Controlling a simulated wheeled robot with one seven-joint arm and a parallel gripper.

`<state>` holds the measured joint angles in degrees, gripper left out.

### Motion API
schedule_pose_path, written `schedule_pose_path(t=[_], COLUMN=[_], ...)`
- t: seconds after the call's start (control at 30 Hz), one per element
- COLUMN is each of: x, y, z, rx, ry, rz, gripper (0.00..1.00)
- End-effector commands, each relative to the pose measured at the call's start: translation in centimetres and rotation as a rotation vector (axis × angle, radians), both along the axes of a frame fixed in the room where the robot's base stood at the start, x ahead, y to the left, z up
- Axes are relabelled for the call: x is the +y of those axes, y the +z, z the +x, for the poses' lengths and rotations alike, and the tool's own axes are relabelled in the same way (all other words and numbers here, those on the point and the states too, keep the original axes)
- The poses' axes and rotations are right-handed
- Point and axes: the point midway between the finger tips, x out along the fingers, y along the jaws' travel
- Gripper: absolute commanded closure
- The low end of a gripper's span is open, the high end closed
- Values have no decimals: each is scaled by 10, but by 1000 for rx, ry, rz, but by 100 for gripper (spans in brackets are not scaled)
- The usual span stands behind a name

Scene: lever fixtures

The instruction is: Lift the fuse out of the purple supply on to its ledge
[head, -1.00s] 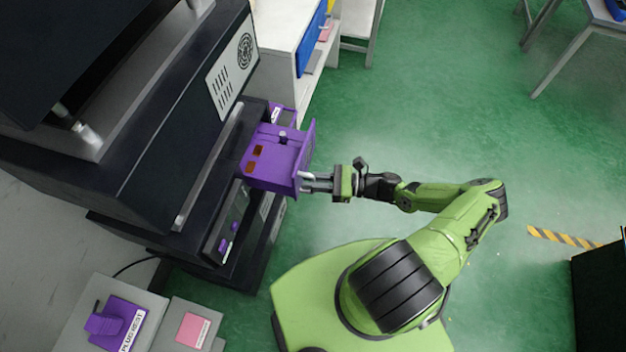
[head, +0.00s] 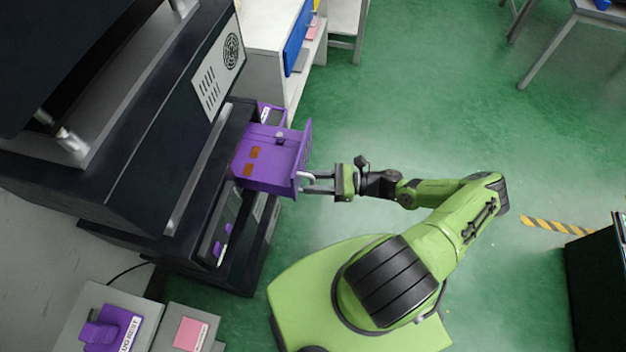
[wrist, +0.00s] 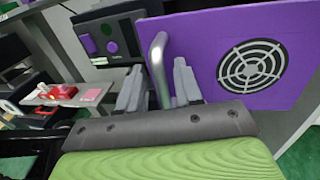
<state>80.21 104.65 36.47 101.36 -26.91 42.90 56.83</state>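The purple supply (head: 272,178) is a drawer-like box standing out from the black rack; its front panel with a round vent shows in the wrist view (wrist: 225,50). A grey bar handle (head: 313,176) is on that front. My gripper (head: 325,182) is at the handle. In the wrist view my gripper (wrist: 158,88) has its fingers apart, with the handle (wrist: 158,65) between them and gaps showing. Inside the supply are a small dark knob (head: 280,138) and two orange-brown patches (head: 251,161). I cannot tell which part is the fuse. A purple labelled piece (head: 271,114) behind may be the ledge.
The black rack (head: 150,150) fills the left side. A plug rest (head: 118,325) and a pink-topped block (head: 190,333) stand at lower left. A white shelf unit (head: 270,45) is behind the supply.

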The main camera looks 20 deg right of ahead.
Motion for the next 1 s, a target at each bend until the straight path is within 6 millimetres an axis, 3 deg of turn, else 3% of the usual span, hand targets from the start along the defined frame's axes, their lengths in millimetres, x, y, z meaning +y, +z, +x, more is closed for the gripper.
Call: schedule_pose_path(t=[0.27,0.37,0.8,1.0], x=[-1,-12,-118,-142], y=[0,0,-1,-1], z=[0,-4,-54,-65], rx=[0,-1,0,0], ry=[0,-3,-6,-2], rz=[1,0,-2,0], gripper=[65,65,65,65])
